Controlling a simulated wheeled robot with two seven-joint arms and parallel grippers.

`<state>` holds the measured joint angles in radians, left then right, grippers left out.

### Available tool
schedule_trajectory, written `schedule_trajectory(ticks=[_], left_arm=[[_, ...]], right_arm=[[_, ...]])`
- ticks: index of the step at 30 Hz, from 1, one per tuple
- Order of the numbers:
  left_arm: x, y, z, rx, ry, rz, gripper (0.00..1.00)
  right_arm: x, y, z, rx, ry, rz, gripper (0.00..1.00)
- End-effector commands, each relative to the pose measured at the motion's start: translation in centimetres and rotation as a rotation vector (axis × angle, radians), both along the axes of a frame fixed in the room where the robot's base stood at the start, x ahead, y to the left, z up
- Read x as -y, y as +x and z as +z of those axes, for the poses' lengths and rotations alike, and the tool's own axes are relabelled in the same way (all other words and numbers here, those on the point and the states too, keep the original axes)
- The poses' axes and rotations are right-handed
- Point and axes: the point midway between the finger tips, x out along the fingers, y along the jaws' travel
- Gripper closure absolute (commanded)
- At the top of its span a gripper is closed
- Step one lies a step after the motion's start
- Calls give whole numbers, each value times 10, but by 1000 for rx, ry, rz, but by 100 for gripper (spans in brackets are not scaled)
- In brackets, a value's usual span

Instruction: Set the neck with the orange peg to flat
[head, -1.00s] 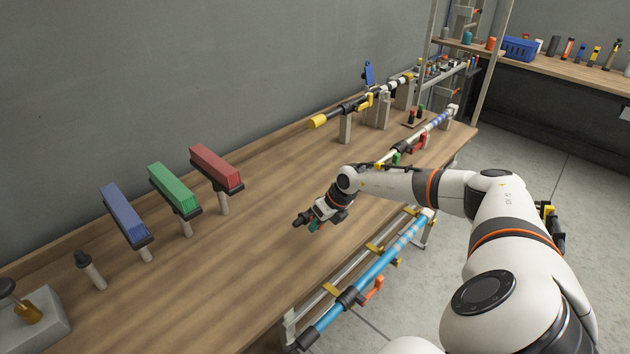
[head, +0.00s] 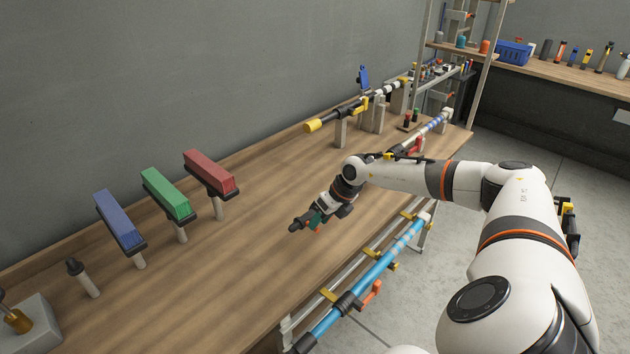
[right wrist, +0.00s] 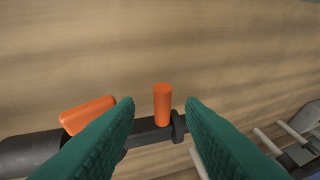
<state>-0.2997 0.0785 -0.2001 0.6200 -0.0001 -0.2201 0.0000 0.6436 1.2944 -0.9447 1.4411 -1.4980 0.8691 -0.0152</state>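The orange peg (right wrist: 162,104) stands up from a black neck (right wrist: 150,132) in the right wrist view. An orange lever (right wrist: 88,114) and a thicker black end (right wrist: 30,153) are to its left. My right gripper (right wrist: 160,112) is open, with its green finger pads on either side of the peg and visible gaps to it. In the head view the right gripper (head: 317,220) is above the table beside the black end (head: 297,226); the hand and arm hide most of the neck. I cannot tell the neck's tilt. My left gripper is not in view.
Blue (head: 119,219), green (head: 166,193) and red (head: 210,171) blocks stand on posts at left. A yellow-tipped black wand (head: 330,119) is behind. A blue pole (head: 385,265) with an orange lever runs along the front edge. The table's middle (head: 240,240) is clear.

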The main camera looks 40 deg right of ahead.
Motion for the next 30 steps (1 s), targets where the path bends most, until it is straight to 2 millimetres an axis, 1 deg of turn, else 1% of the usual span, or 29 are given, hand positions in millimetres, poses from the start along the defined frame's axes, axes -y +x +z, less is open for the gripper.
schedule_trajectory(ticks=[1, 6, 9, 12, 17, 30], left_arm=[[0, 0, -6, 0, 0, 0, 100], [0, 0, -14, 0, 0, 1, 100], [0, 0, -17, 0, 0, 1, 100], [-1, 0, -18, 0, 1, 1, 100], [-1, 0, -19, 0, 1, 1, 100], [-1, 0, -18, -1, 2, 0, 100]], right_arm=[[5, -5, 9, 2, -4, -1, 64], [12, -18, 39, 0, -4, -1, 64], [16, -23, 53, 0, -2, -2, 64], [18, -27, 62, 0, -1, -1, 64], [18, -29, 68, -1, 0, 0, 64], [18, -29, 68, -1, 0, 0, 64]])
